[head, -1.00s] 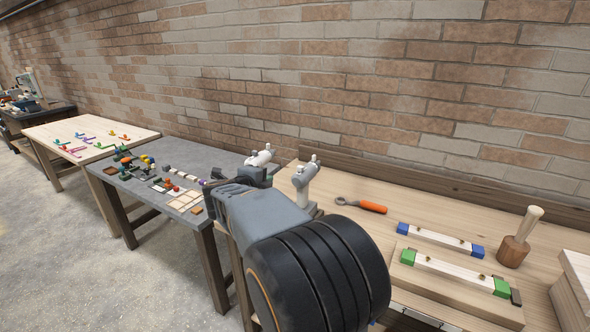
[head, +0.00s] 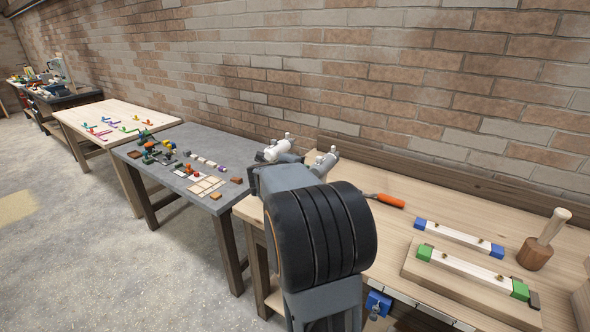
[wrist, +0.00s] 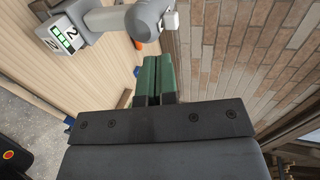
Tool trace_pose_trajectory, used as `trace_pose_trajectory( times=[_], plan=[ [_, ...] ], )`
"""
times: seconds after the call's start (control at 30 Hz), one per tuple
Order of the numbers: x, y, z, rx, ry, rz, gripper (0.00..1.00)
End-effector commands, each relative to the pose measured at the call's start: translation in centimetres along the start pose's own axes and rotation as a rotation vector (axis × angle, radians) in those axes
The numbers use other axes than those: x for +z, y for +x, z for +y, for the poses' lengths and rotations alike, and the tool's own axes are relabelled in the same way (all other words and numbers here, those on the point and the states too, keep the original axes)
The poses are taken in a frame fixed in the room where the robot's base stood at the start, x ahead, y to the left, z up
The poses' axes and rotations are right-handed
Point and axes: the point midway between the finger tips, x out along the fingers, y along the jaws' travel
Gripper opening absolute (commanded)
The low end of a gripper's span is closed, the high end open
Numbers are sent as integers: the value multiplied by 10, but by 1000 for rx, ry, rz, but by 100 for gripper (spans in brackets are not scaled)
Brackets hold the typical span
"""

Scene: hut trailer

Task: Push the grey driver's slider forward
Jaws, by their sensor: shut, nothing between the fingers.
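Two cordless drivers stand at the left end of the wooden bench in the head view: a whitish one (head: 277,150) and a grey one (head: 325,163), both partly hidden by my arm. In the wrist view a grey driver body (wrist: 145,17) crosses the top, with a white end panel (wrist: 62,37) bearing green bars and a digit. I cannot make out its slider. My gripper's dark green fingers (wrist: 157,62) are shut together and empty, with their tips just below the driver body in the picture. I cannot tell whether they touch it. My arm hides the fingers in the head view.
An orange-handled tool (head: 385,200) lies on the bench (head: 372,232) right of the drivers. Farther right are bars with blue and green end blocks (head: 460,238) and a wooden mallet (head: 542,240). A grey table (head: 190,140) with small parts stands left. A brick wall runs behind.

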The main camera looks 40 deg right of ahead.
Motion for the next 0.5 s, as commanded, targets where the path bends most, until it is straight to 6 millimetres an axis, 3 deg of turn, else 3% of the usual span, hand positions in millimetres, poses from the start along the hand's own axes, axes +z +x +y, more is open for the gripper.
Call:
trace_pose_trajectory(
  times=[0.2, 0.5],
  plan=[
    [-1, 38, -1, 1, 0, 2, 0],
    [0, 67, -11, 1, 0, 0, 0]
  ],
)
